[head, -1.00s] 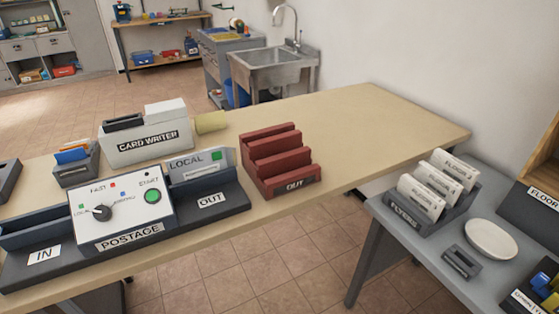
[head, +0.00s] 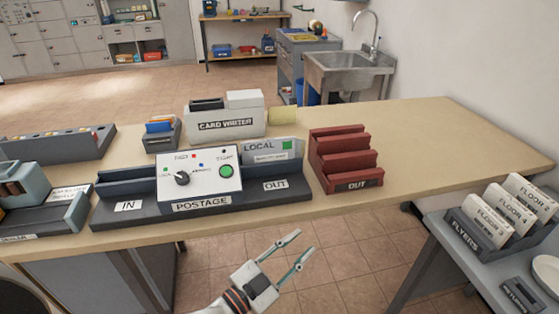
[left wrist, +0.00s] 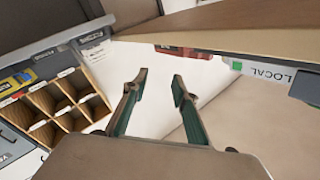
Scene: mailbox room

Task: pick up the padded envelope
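A flat grey piece marked LOCAL with a green square (head: 268,149), which looks like the padded envelope, stands in the OUT side of the postage machine (head: 200,204). Its lower part is hidden by the machine. It also shows at the right of the left wrist view (left wrist: 262,72). My left gripper (head: 303,243) is open and empty, in front of the table's near edge, apart from the envelope and below it in the head view. Its open fingers (left wrist: 160,80) show in the left wrist view with nothing between them. My right gripper is not in view.
The wooden table (head: 430,165) also holds a red OUT rack (head: 345,160), the card writer (head: 225,122) and a small card box (head: 161,136). The table's near edge lies between my left gripper and the machine. A grey side table with flyers (head: 475,232) stands at right.

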